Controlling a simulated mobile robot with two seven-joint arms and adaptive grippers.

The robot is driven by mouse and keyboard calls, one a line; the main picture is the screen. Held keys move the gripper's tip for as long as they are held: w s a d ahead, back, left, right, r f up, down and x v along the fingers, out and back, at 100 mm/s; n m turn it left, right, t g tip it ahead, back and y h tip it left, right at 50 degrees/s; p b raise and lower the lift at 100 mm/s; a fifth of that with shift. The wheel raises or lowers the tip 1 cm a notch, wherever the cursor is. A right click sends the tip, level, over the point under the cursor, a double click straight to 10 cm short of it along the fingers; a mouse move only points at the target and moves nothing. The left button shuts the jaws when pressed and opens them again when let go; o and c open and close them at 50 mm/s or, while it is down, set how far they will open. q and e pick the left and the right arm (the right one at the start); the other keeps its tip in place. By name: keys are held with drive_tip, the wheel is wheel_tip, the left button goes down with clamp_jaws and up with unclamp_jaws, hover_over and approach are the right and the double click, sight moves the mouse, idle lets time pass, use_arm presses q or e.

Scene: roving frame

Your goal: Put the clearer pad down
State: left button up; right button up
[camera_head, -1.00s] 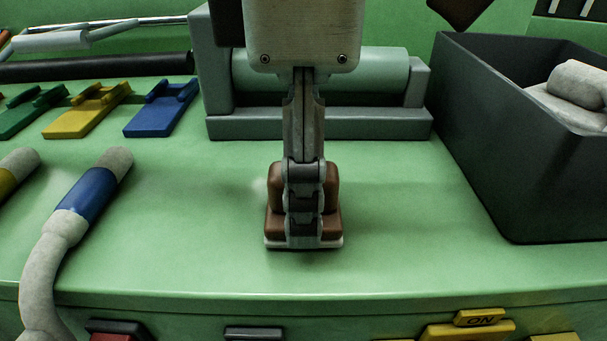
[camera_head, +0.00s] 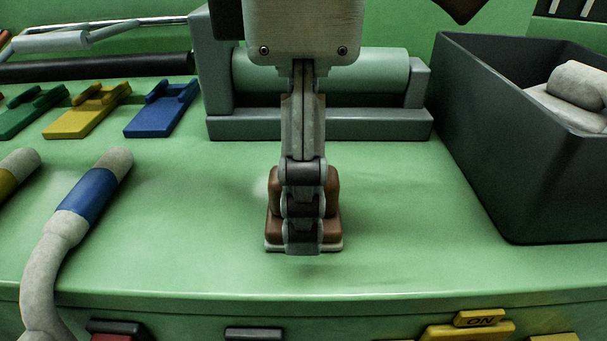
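The clearer pad (camera_head: 332,205) has a brown grip on a thin pale base. It stands upright on the green bench top, near the middle, and its base appears to rest on the surface. My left gripper (camera_head: 303,225) points down over it from the top of the head view, seen edge-on. Its near finger is in front of the brown grip and seems to stand off it, with the tip a little below the base's front edge. The far finger is hidden behind the near finger and the grip. My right gripper does not show.
A dark grey bin (camera_head: 500,140) holding a pale object (camera_head: 578,85) stands at the right. A grey roller unit (camera_head: 320,125) is behind the pad. Coloured clips (camera_head: 160,110) and a blue-banded hose (camera_head: 90,195) lie left. The bench beside the pad is clear.

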use_arm(q)
wheel_tip(320, 180, up, 10)
drive_tip(key=shift+r, duration=0.85)
drive_tip(key=shift+f, duration=0.15)
